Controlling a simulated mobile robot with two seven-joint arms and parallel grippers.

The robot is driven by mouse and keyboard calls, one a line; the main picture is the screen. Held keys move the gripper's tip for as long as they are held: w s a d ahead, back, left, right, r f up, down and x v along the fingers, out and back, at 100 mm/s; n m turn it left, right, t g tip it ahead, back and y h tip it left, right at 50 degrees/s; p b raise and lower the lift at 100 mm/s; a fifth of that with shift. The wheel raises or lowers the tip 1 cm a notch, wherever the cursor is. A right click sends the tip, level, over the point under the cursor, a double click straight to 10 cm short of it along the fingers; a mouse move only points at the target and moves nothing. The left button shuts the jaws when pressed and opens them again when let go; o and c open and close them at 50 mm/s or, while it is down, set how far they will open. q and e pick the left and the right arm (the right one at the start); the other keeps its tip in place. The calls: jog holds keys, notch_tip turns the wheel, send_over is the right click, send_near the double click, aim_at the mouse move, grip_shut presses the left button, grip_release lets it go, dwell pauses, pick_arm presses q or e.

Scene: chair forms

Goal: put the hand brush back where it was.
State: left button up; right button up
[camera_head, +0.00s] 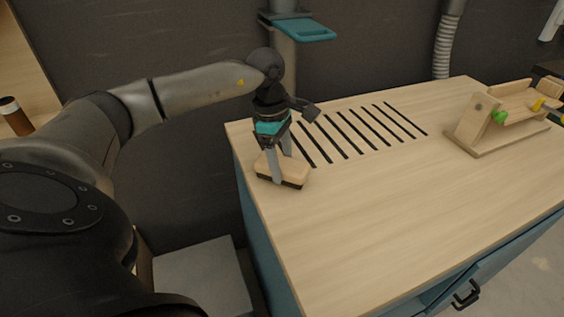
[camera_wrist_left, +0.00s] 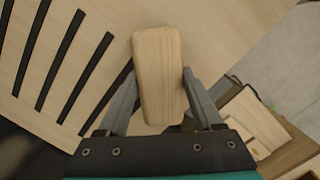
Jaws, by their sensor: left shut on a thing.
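The hand brush (camera_head: 293,172) is a pale wooden block with a dark strip along its lower edge. It is at the left end of the wooden workbench top (camera_head: 400,210), just in front of the dark slots. My left gripper (camera_head: 279,168) points down with its fingers on either side of the brush and is shut on it. In the left wrist view the brush (camera_wrist_left: 157,75) lies lengthwise between the two grey fingers (camera_wrist_left: 157,103). I cannot tell whether its underside touches the bench. My right gripper is not in view.
Several dark slots (camera_head: 362,130) run across the bench behind the brush. A wooden fixture (camera_head: 492,118) with green and yellow parts stands at the right. A teal bracket (camera_head: 305,30) is on a post behind. The middle and front of the bench are clear.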

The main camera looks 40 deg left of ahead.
pick_arm(q)
jog(key=shift+f, duration=0.1)
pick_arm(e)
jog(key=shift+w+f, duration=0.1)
pick_arm(q)
jog(key=o, duration=0.9)
jog(key=shift+f, duration=0.1)
jog(key=shift+c, duration=0.2)
jog(key=o, duration=0.5)
jog(key=shift+c, duration=0.2)
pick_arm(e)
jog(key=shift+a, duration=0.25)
pick_arm(q)
jog(key=shift+r, duration=0.3)
notch_tip(320, 180, up, 12)
jog(key=a+p, duration=0.1)
jog(key=p, duration=0.1)
jog(key=shift+s+a, duration=0.3)
jog(key=shift+a, duration=0.05)
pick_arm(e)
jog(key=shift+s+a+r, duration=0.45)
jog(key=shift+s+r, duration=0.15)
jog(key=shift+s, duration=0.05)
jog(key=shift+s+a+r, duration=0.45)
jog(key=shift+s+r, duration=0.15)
pick_arm(q)
jog(key=shift+f, duration=0.15)
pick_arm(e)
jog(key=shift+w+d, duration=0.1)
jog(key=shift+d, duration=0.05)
